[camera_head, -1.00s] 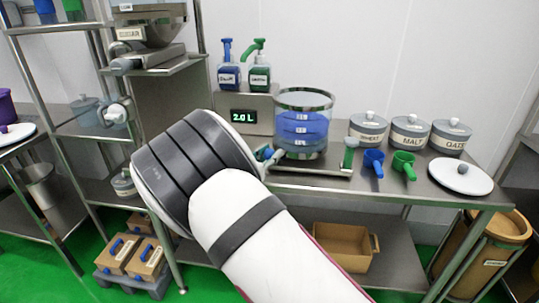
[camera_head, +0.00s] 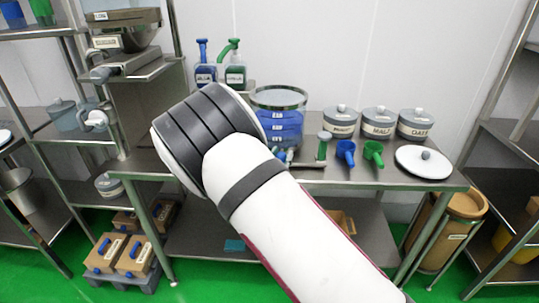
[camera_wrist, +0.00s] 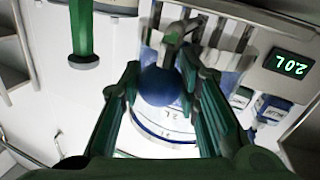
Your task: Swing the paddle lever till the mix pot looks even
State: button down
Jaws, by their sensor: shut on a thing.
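The mix pot (camera_head: 279,128) is a clear, rimmed vessel with blue contents and white level marks. It stands on the steel bench in the head view, its lower left partly hidden by my arm. In the wrist view the pot (camera_wrist: 160,122) shows pale and curved with blue lines behind the lever. The paddle lever's blue ball knob (camera_wrist: 160,88) sits between the dark green fingers of my gripper (camera_wrist: 161,70), which is shut on it. In the head view my arm hides the gripper. I cannot tell how even the contents are.
Lidded jars (camera_head: 378,122) and a white lid (camera_head: 423,161) lie further right. Two pump bottles (camera_head: 234,70) stand behind.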

jog(key=d, duration=0.1)
jog(key=d+y, duration=0.1)
jog(key=d+n, duration=0.1)
jog(key=shift+w+d+t+y+p, duration=0.25)
jog(key=shift+d+t+y+p, duration=0.05)
jog(key=shift+d+y+p, duration=0.1)
jog(key=d+n+y, duration=0.1)
jog(key=w+d+n+y, duration=0.1)
jog(key=y, duration=0.1)
jog(key=shift+w+d, duration=0.5)
jog(key=shift+d, duration=0.25)
jog(key=c, duration=1.2)
grip_release()
jog(key=s, duration=1.2)
jog(key=shift+a, duration=0.3)
